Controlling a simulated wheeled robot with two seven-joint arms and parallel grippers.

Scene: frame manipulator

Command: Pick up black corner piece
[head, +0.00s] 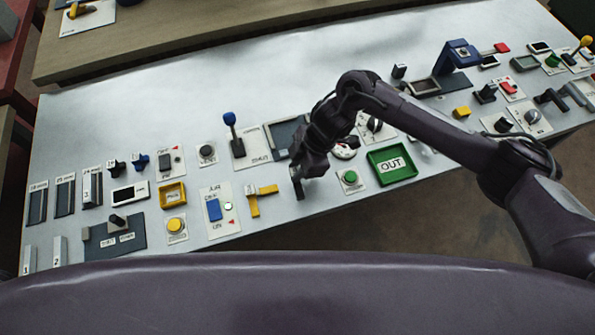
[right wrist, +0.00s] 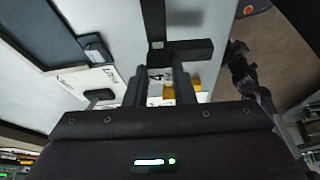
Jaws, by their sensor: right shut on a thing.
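My right gripper (head: 298,171) is over the front part of the white table, between a yellow bracket-shaped piece and a green button. In the right wrist view its two fingers (right wrist: 160,78) are shut on a black corner piece (right wrist: 190,49), an L shape with one long arm pointing up the picture and a short arm to the right. In the head view the black piece shows only as a small dark shape below the fingers, so its height over the table is hard to tell. My left gripper is not seen in the head view.
The yellow piece (head: 254,202) lies just left of the right gripper. A green tray marked OUT (head: 392,178) and a green button (head: 350,177) are to its right. Several switches, levers and labelled panels fill the table (head: 130,115); its back left is clear.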

